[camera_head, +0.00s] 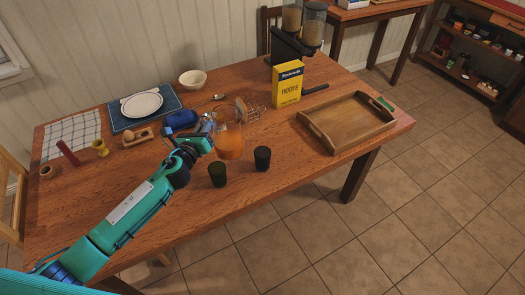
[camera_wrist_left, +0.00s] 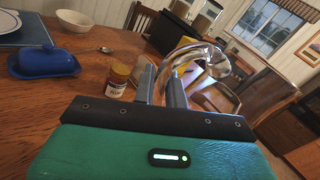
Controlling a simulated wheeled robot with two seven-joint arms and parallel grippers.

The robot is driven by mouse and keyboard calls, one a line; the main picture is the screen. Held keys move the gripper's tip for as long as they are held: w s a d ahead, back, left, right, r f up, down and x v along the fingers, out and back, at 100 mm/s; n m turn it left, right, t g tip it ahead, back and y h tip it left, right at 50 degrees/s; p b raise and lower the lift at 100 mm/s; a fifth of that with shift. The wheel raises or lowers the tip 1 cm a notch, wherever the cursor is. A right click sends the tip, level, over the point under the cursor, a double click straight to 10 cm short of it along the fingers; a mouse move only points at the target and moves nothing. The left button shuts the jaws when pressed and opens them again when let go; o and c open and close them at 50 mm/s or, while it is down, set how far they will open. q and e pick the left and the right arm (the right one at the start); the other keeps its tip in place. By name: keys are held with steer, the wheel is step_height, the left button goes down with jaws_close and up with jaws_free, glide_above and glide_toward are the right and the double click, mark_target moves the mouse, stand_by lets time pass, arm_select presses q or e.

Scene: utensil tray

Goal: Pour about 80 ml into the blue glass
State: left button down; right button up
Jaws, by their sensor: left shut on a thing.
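A clear glass jug (camera_head: 230,142) with orange liquid is near the middle of the table in the head view. My left gripper (camera_head: 208,138) is shut on the jug, at its handle side. The jug's clear glass (camera_wrist_left: 198,52) shows between and beyond the fingers in the left wrist view. I cannot tell whether its base touches the table. The dark blue glass (camera_head: 262,158) stands upright to the right and in front of the jug, apart from it. No liquid is discernible in it. A dark green glass (camera_head: 217,174) stands nearer the front edge. My right gripper is not in view.
A wooden tray (camera_head: 318,136) is at the right.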

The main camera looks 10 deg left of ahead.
arm_select(q)
steer(key=w+a+f+b, duration=0.3)
steer(key=w+f+b, duration=0.3)
steer(key=f+b, duration=0.4)
steer(key=shift+w+a+f+b, duration=0.15)
steer(key=shift+a+f+b, duration=0.15)
steer(key=shift+b, duration=0.15)
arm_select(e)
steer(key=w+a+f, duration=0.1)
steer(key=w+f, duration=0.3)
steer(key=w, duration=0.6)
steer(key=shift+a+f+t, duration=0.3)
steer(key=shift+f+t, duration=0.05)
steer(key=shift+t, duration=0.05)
arm_select(q)
steer(key=shift+r, duration=0.15)
